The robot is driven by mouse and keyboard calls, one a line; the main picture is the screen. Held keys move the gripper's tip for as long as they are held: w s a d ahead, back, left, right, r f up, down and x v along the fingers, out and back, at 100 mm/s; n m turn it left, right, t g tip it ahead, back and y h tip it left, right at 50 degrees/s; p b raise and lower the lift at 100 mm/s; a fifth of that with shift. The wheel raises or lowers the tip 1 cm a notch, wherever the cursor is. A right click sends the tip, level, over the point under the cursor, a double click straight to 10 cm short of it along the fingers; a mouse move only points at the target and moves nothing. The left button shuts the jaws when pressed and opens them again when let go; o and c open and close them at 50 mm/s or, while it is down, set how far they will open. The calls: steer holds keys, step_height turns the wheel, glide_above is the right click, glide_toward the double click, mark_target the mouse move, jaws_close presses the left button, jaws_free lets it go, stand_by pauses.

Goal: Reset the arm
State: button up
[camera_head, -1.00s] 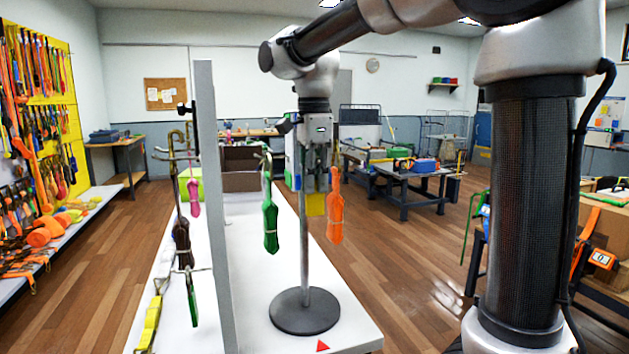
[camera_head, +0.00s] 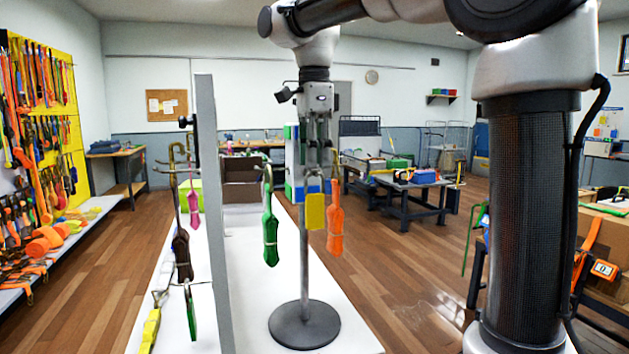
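My gripper (camera_head: 316,140) points down at the top of the strap stand, in front of its pole (camera_head: 305,250). Its fingers are small here and overlap the stand, so I cannot tell whether they are open or shut. A yellow strap bundle (camera_head: 315,211) hangs just below the fingers; whether they touch it is unclear. A green strap bundle (camera_head: 270,228) hangs from a hook to the left, and an orange strap bundle (camera_head: 335,220) hangs to the right. The stand's round dark base (camera_head: 304,325) rests on the white table (camera_head: 250,318).
A grey upright post (camera_head: 213,215) stands left of the stand. Behind it hang pink (camera_head: 194,205), brown (camera_head: 181,255) and lower green and yellow (camera_head: 150,330) straps. A brown box (camera_head: 243,180) stands farther back. A yellow strap wall (camera_head: 68,100) is at far left. Wooden floor is open right of the table.

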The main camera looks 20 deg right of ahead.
step_height(320, 180, up, 4)
steer(key=shift+f, duration=0.15)
steer(key=s+d+f+n+t, duration=0.2)
steer(key=s+d+f+n, duration=0.5)
steer(key=s+f+n, duration=0.2)
steer(key=s+d+f+n+t, duration=0.2)
steer(key=s+d+f+n, duration=0.6)
steer(key=s+f, duration=0.3)
steer(key=shift+s+n+t, duration=0.3)
steer(key=shift+s+n, duration=0.1)
steer(key=shift+n, duration=0.1)
steer(key=shift+r, duration=0.1)
stand_by(0.5)
